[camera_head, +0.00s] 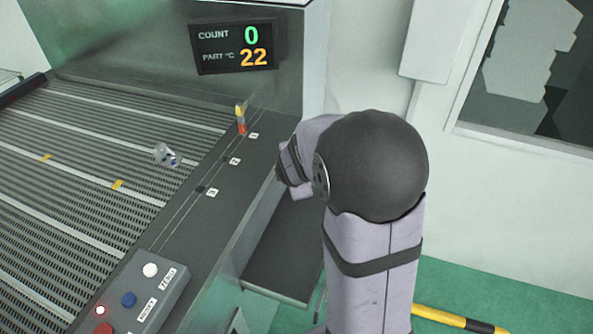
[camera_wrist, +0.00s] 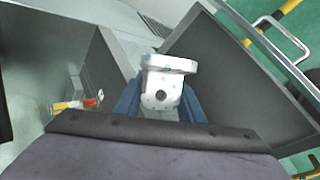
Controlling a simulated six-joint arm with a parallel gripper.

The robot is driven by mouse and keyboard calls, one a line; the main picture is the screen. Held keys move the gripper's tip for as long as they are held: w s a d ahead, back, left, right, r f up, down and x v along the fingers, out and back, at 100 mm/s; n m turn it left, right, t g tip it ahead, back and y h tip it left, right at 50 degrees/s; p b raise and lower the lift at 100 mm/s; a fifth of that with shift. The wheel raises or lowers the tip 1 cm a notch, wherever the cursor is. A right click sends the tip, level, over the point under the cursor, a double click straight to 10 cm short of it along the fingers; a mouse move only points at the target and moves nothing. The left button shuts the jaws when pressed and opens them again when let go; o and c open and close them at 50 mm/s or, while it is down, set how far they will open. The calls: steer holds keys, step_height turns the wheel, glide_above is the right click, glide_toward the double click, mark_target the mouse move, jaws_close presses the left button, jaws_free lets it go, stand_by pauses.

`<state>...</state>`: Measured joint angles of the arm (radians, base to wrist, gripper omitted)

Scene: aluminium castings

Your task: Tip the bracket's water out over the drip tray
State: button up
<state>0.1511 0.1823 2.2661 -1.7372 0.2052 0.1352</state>
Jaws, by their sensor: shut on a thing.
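My gripper (camera_wrist: 160,100) is shut on the bracket (camera_wrist: 163,87) in the wrist view, with a blue finger on either side of it. The bracket is pale metal with a flange at its far end and a dark round hole facing the camera. Bluish wet-looking spots dot its surface; water inside it cannot be seen. In the head view my arm hides the gripper's fingers and the bracket. The dark drip tray (camera_head: 292,255) lies low beside the conveyor; in the wrist view the tray (camera_wrist: 225,65) shows beyond and right of the bracket.
A small metal casting (camera_head: 166,155) lies on the slatted conveyor (camera_head: 75,185). A red and yellow marker (camera_head: 241,120) stands on the conveyor's edge. A button box (camera_head: 140,290) sits at the front. A display (camera_head: 234,47) reads count 0, part 22. A yellow-black rail (camera_head: 455,320) is at lower right.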

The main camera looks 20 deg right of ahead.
stand_by(0.4)
steer(key=m+y+p, duration=0.2)
steer(key=y+p, duration=0.2)
steer(key=m+t+y+p, duration=0.1)
steer(key=m+y+p, duration=0.1)
steer(key=y+p, duration=0.2)
steer(key=m+y+p, duration=0.2)
steer(key=y+p, duration=0.3)
steer(key=y, duration=0.1)
stand_by(0.4)
steer(key=shift+w, duration=0.1)
